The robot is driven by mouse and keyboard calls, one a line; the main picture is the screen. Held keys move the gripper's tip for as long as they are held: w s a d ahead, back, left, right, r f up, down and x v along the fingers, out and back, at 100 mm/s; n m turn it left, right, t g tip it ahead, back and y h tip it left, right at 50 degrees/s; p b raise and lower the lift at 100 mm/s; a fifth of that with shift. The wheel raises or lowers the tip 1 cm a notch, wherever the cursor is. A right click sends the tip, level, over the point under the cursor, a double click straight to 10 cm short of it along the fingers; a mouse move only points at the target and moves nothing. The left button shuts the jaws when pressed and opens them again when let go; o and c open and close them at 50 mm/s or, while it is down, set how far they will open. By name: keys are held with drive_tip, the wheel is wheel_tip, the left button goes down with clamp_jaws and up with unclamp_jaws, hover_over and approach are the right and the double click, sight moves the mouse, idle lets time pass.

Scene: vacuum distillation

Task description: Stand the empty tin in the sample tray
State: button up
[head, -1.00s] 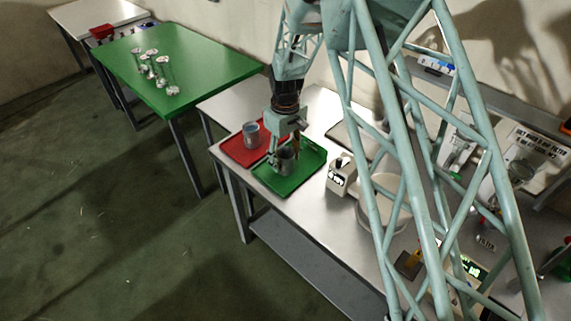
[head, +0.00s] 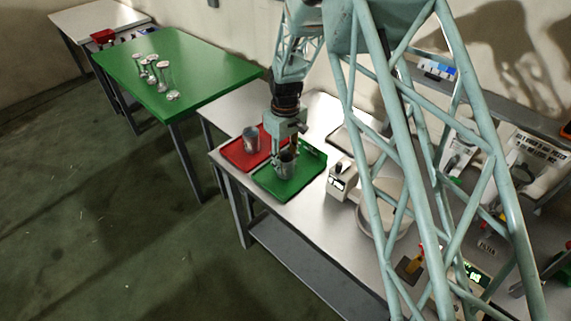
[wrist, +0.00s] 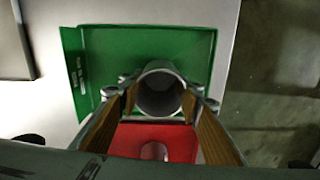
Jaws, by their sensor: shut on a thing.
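A grey metal tin (head: 285,167) stands upright over the green tray (head: 297,186), near its left side by the red tray. In the wrist view I look down into the tin's open mouth (wrist: 160,92), which looks empty. My gripper (head: 284,153) reaches down to the tin from above. In the wrist view its two fingers (wrist: 160,98) close on either side of the tin's wall. The green tray (wrist: 195,42) carries a small label, too small to read. I cannot tell whether the tin's base touches the tray.
A second grey tin (head: 251,139) stands on the red tray (head: 240,160), close to my gripper. A white boxed device (head: 341,180) stands right of the green tray. A green table (head: 205,68) with several glass vessels is at the back left.

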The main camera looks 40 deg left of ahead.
drive_tip(key=shift+r, duration=1.4)
drive_tip(key=s+d+r+b, duration=0.1)
drive_tip(key=s+d, duration=0.9)
drive_tip(key=d, duration=0.2)
drive_tip(key=shift+s+r+b, duration=0.2)
drive_tip(key=shift+s+b, duration=0.1)
drive_tip(key=shift+w, duration=0.15)
